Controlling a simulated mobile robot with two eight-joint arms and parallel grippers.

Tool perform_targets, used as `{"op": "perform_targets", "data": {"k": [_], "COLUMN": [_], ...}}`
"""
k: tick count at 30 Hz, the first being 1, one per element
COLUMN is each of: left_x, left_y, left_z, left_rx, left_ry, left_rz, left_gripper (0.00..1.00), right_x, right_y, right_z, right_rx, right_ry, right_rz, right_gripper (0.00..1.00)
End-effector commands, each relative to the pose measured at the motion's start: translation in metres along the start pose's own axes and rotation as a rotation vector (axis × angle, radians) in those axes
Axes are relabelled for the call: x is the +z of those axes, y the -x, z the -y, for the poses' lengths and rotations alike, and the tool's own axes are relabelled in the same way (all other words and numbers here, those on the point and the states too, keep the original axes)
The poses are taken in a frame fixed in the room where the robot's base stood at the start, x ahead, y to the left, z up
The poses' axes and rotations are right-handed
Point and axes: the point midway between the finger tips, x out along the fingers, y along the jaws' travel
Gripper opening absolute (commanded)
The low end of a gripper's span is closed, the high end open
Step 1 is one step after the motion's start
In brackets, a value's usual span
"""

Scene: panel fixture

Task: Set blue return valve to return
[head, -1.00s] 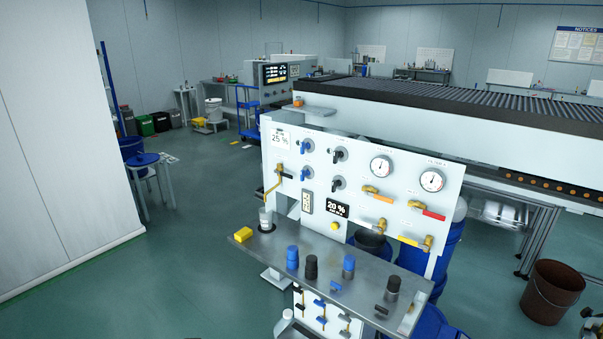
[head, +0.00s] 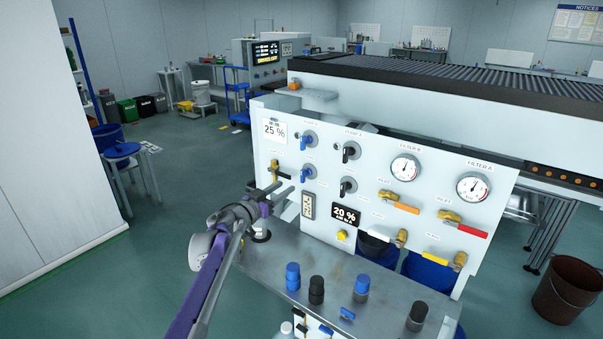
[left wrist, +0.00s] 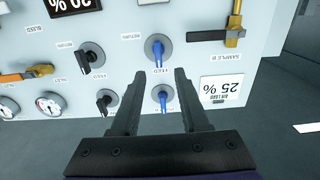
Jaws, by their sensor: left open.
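Two blue-handled valves sit one above the other on the white panel. In the head view they are the upper blue valve (head: 308,139) and the lower blue valve (head: 308,173). The left wrist view is upside down, so the lower one (left wrist: 159,48) shows above the other (left wrist: 162,97). Labels reading RETURN and FEED are beside the lower valve there; its handle extends downward in that picture, on the FEED side. My left gripper (head: 280,192) is open and empty in front of the panel. Its fingers (left wrist: 158,75) show either side of the blue valves. I cannot tell any contact.
Two black-handled valves (head: 350,151) (head: 347,187) stand right of the blue ones. A brass sample valve (head: 275,172) is close left of them. Below, a metal shelf (head: 262,268) carries blue- and black-capped bottles (head: 316,290). Gauges (head: 405,168) and more valves are further right.

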Motion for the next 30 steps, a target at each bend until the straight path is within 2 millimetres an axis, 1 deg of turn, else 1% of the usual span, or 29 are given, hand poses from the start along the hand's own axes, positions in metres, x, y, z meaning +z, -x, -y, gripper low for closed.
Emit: {"op": "perform_targets", "data": {"k": [5, 12, 18, 24, 30], "left_x": [0.000, -0.002, -0.003, -0.002, -0.001], "left_y": [-0.019, -0.060, -0.087, -0.102, -0.106], "left_z": [-0.001, -0.001, 0.000, -0.001, -0.001], "left_rx": [0.005, 0.003, 0.002, 0.002, 0.002], "left_ry": [0.000, 0.000, 0.000, 0.000, 0.000], "left_rz": [0.000, -0.001, -0.002, -0.001, 0.000], "left_gripper": [0.45, 0.45, 0.45, 0.45, 0.45], "right_x": [-0.003, -0.011, -0.019, -0.025, -0.027], "right_y": [0.004, 0.014, 0.024, 0.031, 0.033], "right_z": [0.000, 0.000, 0.000, 0.000, 0.000], "right_rx": [0.000, 0.000, 0.000, 0.000, 0.000], "right_ry": [0.000, 0.000, 0.000, 0.000, 0.000], "right_rz": [-0.002, -0.007, -0.013, -0.018, -0.019], "right_gripper": [0.50, 0.50, 0.50, 0.50, 0.50]}}
